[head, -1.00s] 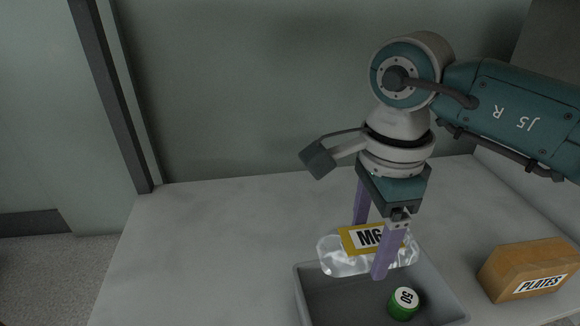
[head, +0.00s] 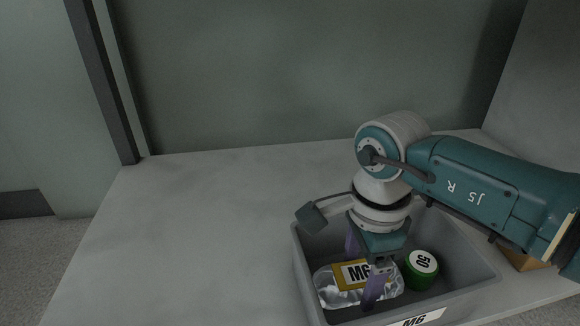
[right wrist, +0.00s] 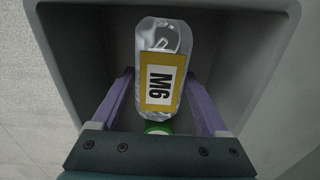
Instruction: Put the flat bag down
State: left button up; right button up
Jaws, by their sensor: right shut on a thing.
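The flat bag (head: 337,290) is clear and shiny with a yellow-edged M6 label. It is inside the grey bin (head: 468,285), low near the floor, in its left part. My right gripper (head: 362,272) reaches down into the bin and is shut on the bag, one purple finger on each side. In the right wrist view the bag (right wrist: 164,40) lies between the two fingers (right wrist: 160,105). Whether the bag touches the bin floor is hard to tell. My left gripper is not in view.
A green can marked 50 (head: 420,268) stands in the bin, right of the bag. The bin's front carries an M6 label. A brown box (head: 522,259) is mostly hidden behind my right arm. The counter (head: 200,240) left of the bin is clear.

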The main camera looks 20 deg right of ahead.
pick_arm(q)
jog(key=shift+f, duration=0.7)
pick_arm(e)
jog(key=shift+f, duration=0.95)
pick_arm(q)
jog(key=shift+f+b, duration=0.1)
jog(key=shift+b, duration=0.2)
pick_arm(e)
jog(key=shift+f, duration=0.1)
